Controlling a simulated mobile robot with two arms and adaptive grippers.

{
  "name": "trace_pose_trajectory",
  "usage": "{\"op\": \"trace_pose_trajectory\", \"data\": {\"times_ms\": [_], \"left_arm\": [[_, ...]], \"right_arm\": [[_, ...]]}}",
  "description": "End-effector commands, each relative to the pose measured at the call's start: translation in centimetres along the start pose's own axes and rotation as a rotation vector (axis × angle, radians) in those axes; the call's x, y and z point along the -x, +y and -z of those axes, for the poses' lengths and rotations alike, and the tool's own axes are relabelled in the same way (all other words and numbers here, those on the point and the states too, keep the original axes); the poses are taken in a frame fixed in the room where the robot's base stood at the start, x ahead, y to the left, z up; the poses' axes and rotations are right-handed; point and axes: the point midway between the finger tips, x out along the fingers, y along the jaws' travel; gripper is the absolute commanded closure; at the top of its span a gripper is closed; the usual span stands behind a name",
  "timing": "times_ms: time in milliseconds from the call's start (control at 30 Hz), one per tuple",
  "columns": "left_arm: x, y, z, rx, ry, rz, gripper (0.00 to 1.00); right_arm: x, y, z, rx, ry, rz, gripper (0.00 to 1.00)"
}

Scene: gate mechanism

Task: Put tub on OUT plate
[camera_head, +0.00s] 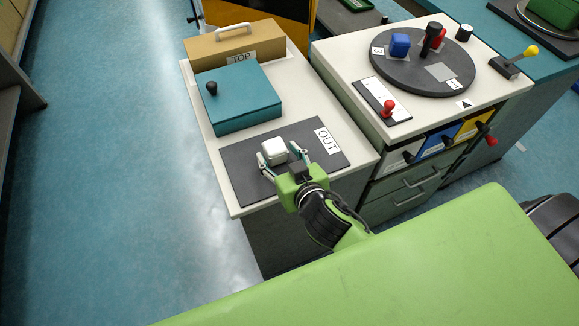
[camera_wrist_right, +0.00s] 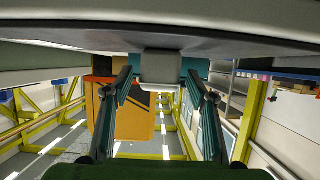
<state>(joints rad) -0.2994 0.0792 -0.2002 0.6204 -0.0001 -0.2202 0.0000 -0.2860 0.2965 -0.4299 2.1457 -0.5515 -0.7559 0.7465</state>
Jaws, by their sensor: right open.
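The small white tub (camera_head: 274,150) stands upright on the dark OUT plate (camera_head: 238,163), left of its OUT label (camera_head: 327,140). My right gripper (camera_head: 280,159) is open at the tub, with one finger on either side. In the right wrist view the tub (camera_wrist_right: 161,67) hangs from the top of the picture between my spread fingertips (camera_wrist_right: 159,80), with a gap on each side. My left gripper is not in view.
Behind the plate are a teal box (camera_head: 240,96) with a black knob and a tan TOP box (camera_head: 235,45) with a handle. To the right, a cabinet carries a dark turntable (camera_head: 400,72), a red-knobbed slider (camera_head: 388,107) and a yellow-knobbed lever (camera_head: 530,52).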

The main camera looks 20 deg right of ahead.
Motion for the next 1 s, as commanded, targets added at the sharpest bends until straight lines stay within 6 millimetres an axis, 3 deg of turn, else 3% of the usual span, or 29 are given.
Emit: {"op": "trace_pose_trajectory", "data": {"times_ms": [200,400,633,1000], "left_arm": [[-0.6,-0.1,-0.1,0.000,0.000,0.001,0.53],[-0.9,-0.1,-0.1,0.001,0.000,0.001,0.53],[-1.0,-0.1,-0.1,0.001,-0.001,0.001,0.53],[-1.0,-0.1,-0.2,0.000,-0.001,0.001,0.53]], "right_arm": [[4.6,0.0,-0.2,-0.003,-0.002,0.000,0.48],[7.7,0.0,-0.2,-0.001,-0.001,0.000,0.48],[9.3,0.0,0.0,-0.001,0.001,-0.001,0.48],[9.4,0.0,0.1,0.000,0.002,-0.001,0.48]]}}
